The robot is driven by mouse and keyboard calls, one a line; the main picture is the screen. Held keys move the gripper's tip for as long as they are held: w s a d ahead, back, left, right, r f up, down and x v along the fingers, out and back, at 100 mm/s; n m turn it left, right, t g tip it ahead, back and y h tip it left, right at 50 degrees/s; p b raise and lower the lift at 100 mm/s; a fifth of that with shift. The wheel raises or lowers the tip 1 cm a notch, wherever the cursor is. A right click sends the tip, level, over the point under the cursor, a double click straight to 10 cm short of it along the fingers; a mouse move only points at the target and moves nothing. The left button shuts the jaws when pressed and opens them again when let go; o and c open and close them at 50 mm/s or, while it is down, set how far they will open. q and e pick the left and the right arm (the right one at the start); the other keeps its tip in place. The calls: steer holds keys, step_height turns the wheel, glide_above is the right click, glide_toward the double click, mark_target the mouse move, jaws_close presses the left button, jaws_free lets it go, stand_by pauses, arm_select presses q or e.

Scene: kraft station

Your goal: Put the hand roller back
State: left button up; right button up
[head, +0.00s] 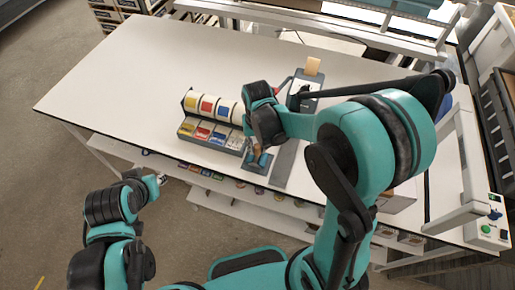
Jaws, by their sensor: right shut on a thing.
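My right gripper (262,152) points down over the front edge of the white table (130,60). It is shut on the hand roller (264,161), of which only a small brownish and dark part shows below the fingers. The roller is at a small dark grey holder (253,168); I cannot tell whether it rests in it or is just above it. My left gripper (153,184) is off the table at the lower left, in front of the lower shelf. Its fingers are too small to tell whether they are open.
A rack of coloured label rolls and bins (207,132) stands just left of my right gripper. A control box with a green button (487,231) is at the right. The table's left part is clear.

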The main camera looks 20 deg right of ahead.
steer(key=shift+f, duration=0.4)
steer(key=shift+f, duration=0.1)
steer(key=o, duration=1)
